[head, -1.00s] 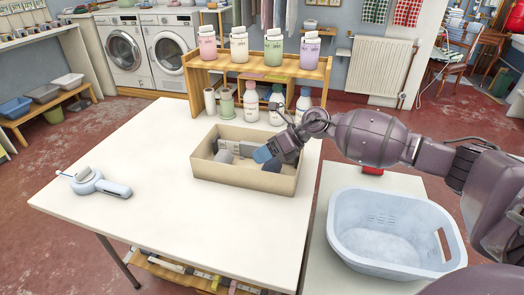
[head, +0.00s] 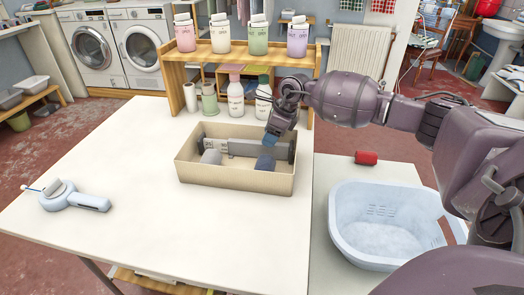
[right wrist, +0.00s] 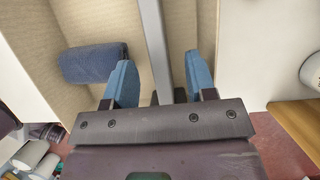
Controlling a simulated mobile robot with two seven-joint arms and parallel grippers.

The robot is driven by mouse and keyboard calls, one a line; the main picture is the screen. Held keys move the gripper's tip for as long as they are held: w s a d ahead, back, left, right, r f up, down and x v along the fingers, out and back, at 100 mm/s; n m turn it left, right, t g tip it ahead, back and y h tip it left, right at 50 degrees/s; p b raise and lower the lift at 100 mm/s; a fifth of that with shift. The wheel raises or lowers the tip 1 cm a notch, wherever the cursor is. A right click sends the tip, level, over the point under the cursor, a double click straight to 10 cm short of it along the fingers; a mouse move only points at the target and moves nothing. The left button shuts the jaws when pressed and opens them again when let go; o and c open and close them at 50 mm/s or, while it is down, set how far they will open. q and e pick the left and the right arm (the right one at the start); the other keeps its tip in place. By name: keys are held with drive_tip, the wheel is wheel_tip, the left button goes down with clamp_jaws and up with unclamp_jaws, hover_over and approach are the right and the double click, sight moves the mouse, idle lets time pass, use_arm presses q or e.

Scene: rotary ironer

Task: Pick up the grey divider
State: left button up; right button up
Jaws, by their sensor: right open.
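The grey divider (head: 230,147) is a long flat bar lying lengthwise inside the beige box (head: 235,185) on the white table. My right gripper (head: 271,139) is over the box, near the right part of the divider. In the right wrist view the divider (right wrist: 155,45) runs between the two blue fingertips (right wrist: 158,80) of my open right gripper, with a gap on each side. Whether the fingertips reach down beside it is hard to tell. The divider's near end in that view is hidden behind the gripper body. My left gripper is out of view.
A dark blue roll (head: 265,162) and a grey roll (head: 211,157) lie in the box in front of the divider. Bottles (head: 236,98) and a wooden shelf (head: 235,47) stand close behind. A blue basket (head: 385,225) is at right. The table's left part is mostly clear.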

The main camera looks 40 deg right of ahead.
sight(260, 149)
drive_tip(key=b+x, duration=0.1)
drive_tip(key=x, duration=0.4)
drive_tip(key=shift+a, duration=0.1)
drive_tip(key=shift+r, duration=0.15)
clamp_jaws()
